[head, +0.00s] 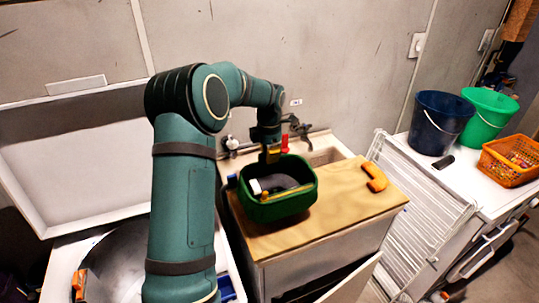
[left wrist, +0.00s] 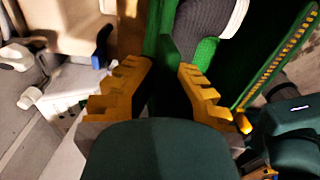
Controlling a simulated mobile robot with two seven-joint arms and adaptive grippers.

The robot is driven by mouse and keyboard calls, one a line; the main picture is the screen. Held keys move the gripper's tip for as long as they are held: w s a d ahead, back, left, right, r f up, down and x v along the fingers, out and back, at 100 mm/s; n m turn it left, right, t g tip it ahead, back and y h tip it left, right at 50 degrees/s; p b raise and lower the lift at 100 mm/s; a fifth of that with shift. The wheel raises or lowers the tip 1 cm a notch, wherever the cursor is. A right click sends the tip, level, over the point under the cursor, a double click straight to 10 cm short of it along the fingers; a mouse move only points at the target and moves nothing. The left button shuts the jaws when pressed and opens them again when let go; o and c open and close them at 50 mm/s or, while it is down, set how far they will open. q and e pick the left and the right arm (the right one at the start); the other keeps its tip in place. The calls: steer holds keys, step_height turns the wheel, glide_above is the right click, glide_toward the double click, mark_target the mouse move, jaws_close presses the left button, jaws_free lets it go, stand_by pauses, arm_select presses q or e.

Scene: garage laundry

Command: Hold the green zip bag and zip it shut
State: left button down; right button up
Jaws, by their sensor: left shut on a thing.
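The green zip bag (head: 283,209) stands on the wooden board with its top open, and grey and white things show inside. My left gripper (head: 271,156) is at the bag's back rim. In the left wrist view, the yellow fingers of my left gripper (left wrist: 167,68) are shut on the bag's green wall (left wrist: 165,48). A row of yellow zip teeth (left wrist: 287,45) runs along the bag's edge on the right. A small yellow-orange piece, which looks like the zip pull (left wrist: 243,123), is at the low end of that row. My right gripper does not show.
The wooden board (head: 335,200) has an orange handled thing (head: 374,176) right of the bag. Behind are a sink (head: 325,156) and taps. A white rack (head: 415,205), blue bucket (head: 438,124), green bucket (head: 488,115) and orange basket (head: 510,162) are to the right.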

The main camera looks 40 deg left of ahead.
arm_select(q)
steer(key=shift+f+b, duration=1.5)
steer(key=shift+f, duration=1.45)
stand_by(0.5)
